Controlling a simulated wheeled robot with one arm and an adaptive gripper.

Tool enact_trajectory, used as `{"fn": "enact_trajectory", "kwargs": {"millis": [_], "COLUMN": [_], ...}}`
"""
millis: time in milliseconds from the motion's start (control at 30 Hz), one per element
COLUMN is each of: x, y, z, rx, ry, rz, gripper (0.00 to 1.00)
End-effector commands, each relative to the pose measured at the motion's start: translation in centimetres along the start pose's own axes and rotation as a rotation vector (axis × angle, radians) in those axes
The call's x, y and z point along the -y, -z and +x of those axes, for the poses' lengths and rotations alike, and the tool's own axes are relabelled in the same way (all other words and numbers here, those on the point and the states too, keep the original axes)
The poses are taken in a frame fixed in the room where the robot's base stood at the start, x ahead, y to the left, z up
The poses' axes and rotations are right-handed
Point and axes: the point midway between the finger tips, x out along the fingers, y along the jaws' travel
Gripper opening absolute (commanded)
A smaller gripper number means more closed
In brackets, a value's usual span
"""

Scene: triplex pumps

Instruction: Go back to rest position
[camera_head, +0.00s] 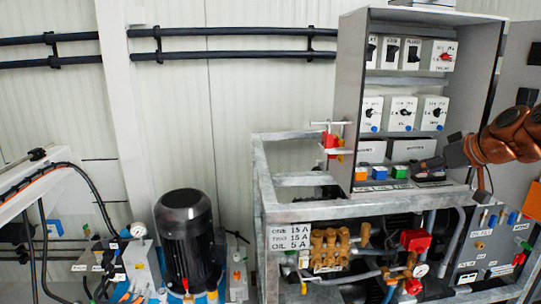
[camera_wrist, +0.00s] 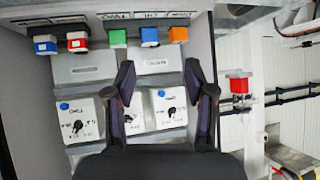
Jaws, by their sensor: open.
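My gripper (camera_wrist: 158,72) is open in the wrist view, with its two dark fingers apart and nothing between them. It is in front of the control cabinet, near a grey label plate (camera_wrist: 155,60) and a white switch box (camera_wrist: 168,107). Whether the fingers touch the panel cannot be told. In the head view my copper-coloured arm comes in from the right, and my gripper (camera_head: 428,169) is at the lower part of the open cabinet (camera_head: 349,68), partly hidden by its own wrist. The wrist view shows the panel upside down.
Coloured push-buttons (camera_head: 380,173) line the cabinet's bottom, close to my gripper. Below are a grey metal frame (camera_head: 262,190) and brass pump parts (camera_head: 330,248). The open cabinet door (camera_head: 520,70) is close to my arm. A black motor (camera_head: 186,235) stands left.

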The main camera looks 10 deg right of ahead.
Motion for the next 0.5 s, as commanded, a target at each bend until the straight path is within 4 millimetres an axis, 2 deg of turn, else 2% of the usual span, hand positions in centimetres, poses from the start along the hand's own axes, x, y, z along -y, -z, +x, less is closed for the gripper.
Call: {"fn": "enact_trajectory", "kwargs": {"millis": [33, 100, 267, 400, 500], "x": [2.7, 6.7, 16.1, 22.8, 26.7], "y": [0.4, 0.4, -1.6, -5.0, -8.1], "z": [0.5, 1.2, 2.5, 2.6, 2.1], "rx": [0.029, 0.074, 0.218, 0.354, 0.454], "ry": [0.033, 0.076, 0.162, 0.199, 0.205], "rz": [-0.016, -0.03, -0.059, -0.072, -0.077], "gripper": [0.54, 0.54, 0.54, 0.54, 0.54]}}
